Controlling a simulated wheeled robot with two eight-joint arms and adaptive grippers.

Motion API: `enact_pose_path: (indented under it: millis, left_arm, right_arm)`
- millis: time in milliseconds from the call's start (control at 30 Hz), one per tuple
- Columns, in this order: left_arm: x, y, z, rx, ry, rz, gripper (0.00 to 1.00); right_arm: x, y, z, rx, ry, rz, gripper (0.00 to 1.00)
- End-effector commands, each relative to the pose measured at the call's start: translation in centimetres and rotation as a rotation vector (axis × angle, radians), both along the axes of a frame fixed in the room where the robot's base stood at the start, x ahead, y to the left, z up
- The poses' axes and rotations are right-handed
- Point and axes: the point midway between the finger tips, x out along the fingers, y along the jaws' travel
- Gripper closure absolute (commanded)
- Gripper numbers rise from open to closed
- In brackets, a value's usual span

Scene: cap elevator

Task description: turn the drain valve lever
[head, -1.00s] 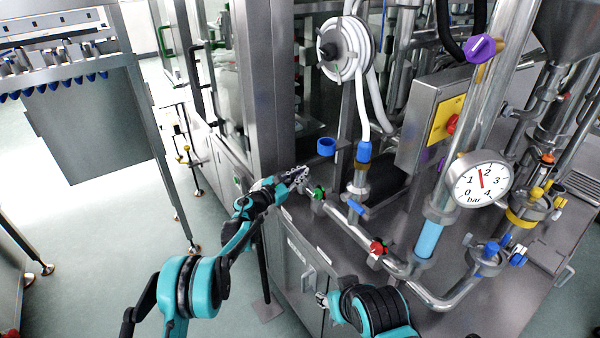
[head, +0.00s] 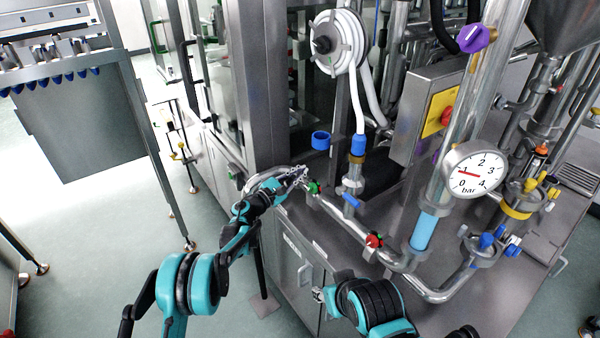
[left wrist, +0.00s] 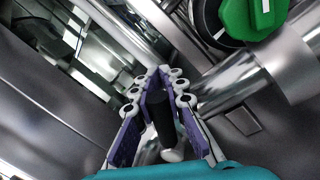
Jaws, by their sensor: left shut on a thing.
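My left gripper (head: 298,174) is at the left end of the steel pipe, beside the green valve knob (head: 314,187). In the left wrist view the purple-padded fingers (left wrist: 161,76) are closed around a dark cylindrical handle (left wrist: 161,115), which seems to be the drain valve lever. Its far part and pivot are hidden by the fingers. The green knob (left wrist: 254,14) also shows at the top right of that view, apart from the fingers. My right gripper (head: 319,295) is low in front of the cabinet, too small to read.
A pressure gauge (head: 471,171) reads a little under 1 bar. A red valve knob (head: 374,241) and a blue handle (head: 351,201) sit along the pipework. A hose reel (head: 338,43) hangs behind. Open floor (head: 110,220) lies to the left.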

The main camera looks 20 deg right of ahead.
Motion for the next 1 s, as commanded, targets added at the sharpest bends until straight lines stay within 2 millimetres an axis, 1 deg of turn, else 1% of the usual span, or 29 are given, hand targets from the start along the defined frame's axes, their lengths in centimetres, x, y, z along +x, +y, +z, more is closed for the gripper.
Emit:
enact_pose_path:
  millis: [167, 200, 233, 267, 533, 633, 767, 1000]
  left_arm:
    - [0.0, 0.0, 0.0, 0.000, 0.001, -0.001, 1.00]
    - [0.0, 0.0, 0.0, 0.000, 0.001, -0.001, 0.79]
    - [0.0, 0.0, 0.0, 0.000, 0.001, -0.001, 0.71]
    - [0.0, 0.0, 0.0, 0.000, 0.001, -0.001, 0.70]
    - [0.0, 0.1, 0.0, -0.001, 0.002, 0.000, 0.70]
    - [-0.3, 0.6, -0.1, -0.001, 0.002, 0.001, 0.70]
    - [-1.2, 2.4, -0.3, -0.001, 0.002, 0.003, 0.70]
    - [-3.8, 7.1, -0.9, -0.001, 0.002, 0.003, 0.70]
  right_arm:
    - [0.0, 0.0, 0.0, 0.000, 0.000, 0.000, 0.60]
    - [0.0, 0.0, 0.0, 0.000, 0.000, 0.000, 0.60]
    - [0.0, 0.0, 0.0, 0.000, 0.000, 0.000, 0.60]
    - [0.0, 0.0, 0.0, 0.000, 0.000, 0.000, 0.60]
    - [0.0, 0.0, 0.0, 0.000, 0.000, 0.000, 0.60]
    - [0.0, 0.0, 0.0, 0.000, 0.000, 0.000, 0.60]
    - [0.0, 0.0, 0.0, 0.000, 0.000, 0.000, 0.60]
    - [0.0, 0.0, 0.0, 0.000, 0.000, 0.000, 0.60]
